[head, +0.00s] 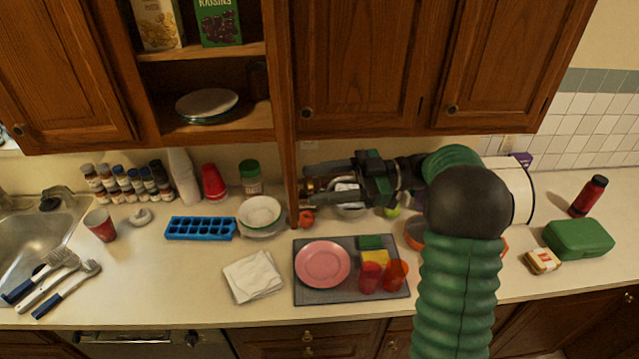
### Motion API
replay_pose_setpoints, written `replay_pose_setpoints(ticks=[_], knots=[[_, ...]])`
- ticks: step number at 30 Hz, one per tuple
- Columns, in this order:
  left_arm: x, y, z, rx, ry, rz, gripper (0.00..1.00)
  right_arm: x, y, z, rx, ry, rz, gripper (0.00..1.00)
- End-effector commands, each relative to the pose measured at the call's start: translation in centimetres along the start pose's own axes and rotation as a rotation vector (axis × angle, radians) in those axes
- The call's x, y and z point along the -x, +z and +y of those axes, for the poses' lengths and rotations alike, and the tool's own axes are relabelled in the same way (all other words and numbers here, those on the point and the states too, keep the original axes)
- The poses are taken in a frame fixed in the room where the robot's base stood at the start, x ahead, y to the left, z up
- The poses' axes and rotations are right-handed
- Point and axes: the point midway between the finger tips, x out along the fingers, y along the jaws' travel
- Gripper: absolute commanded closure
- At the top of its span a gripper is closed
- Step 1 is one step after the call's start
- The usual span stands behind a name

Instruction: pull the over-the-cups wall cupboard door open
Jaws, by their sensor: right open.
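The wall cupboard over the cups stands open, and its shelves (205,50) show. Its brown wooden door (287,120) is swung out and seen nearly edge-on, its lower end hanging over the counter. White cups (183,178) and red cups (213,184) stand in stacks on the counter below. My right gripper (308,186) is open, pointing left, just right of the door's lower part. I cannot tell whether its fingers touch the door. My left gripper is not in view.
Shut doors (365,60) are to the right. Inside the open cupboard are boxes (218,22) and plates (207,104). Below are spice jars (120,182), a blue ice tray (200,228), bowls (259,212), and a dark mat (325,296) with a pink plate (322,264).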

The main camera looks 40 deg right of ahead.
Motion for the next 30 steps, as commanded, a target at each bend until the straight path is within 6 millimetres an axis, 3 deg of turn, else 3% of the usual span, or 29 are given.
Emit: replay_pose_setpoints(ticks=[11,15,30], knots=[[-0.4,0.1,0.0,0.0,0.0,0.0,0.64,0.7,0.3,0.0,-0.001,0.001,-0.001,0.47],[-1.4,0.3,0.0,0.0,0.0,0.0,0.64,3.5,0.5,-0.1,-0.001,0.003,-0.002,0.47],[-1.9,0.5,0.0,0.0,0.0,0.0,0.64,15.2,0.3,0.2,0.0,0.003,0.003,0.47]])
